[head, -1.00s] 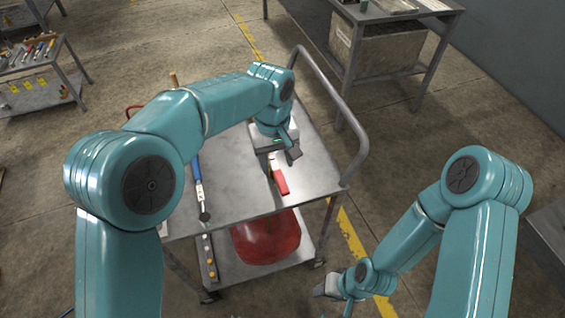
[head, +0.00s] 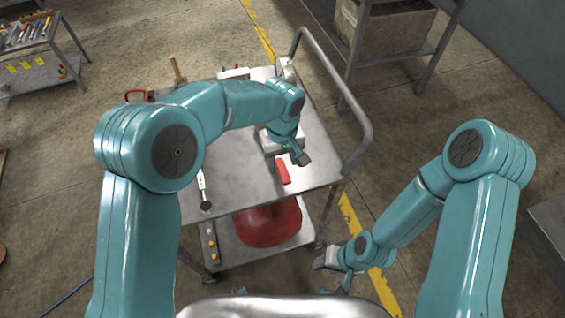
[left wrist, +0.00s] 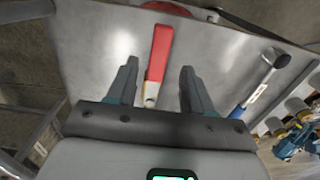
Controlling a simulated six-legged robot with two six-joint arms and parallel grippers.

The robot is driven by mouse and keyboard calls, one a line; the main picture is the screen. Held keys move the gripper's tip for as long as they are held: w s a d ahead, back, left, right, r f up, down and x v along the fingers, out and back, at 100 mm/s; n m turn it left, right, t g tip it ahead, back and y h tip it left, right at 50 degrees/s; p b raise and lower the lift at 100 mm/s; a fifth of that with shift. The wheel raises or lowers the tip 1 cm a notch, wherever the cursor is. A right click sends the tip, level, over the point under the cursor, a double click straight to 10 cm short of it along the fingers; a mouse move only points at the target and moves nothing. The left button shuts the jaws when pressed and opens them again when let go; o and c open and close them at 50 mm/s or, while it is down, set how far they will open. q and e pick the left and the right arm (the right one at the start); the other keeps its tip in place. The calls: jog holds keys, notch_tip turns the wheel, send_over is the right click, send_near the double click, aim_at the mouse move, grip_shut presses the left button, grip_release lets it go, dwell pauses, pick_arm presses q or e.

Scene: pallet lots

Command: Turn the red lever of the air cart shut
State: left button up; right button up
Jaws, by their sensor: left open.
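The red lever (head: 283,171) lies near the front right of the grey cart top (head: 235,183). In the left wrist view the lever (left wrist: 160,52) is a straight red handle with a pale, metallic near end. My left gripper (head: 300,157) is above the cart top, close to the lever. In its wrist view the open fingers (left wrist: 158,66) stand on either side of the lever with gaps; contact does not show. A red tank (head: 266,226) sits on the cart's lower shelf. My right gripper (head: 330,260) is low, right of the cart; its jaws are unclear.
A blue-handled tool (left wrist: 260,83) lies on the cart top to the side of the lever. A hammer (head: 177,69) and a curved push handle (head: 350,105) are at the cart's far and right sides. A workbench with a box (head: 385,42) stands behind. Floor is open on the left.

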aim_at(283, 170)
pick_arm(q)
notch_tip(283, 170, down, 3)
jog(key=shift+s+d+f, duration=0.1)
jog(key=shift+d, duration=0.05)
jog(key=shift+f, duration=0.25)
grip_shut()
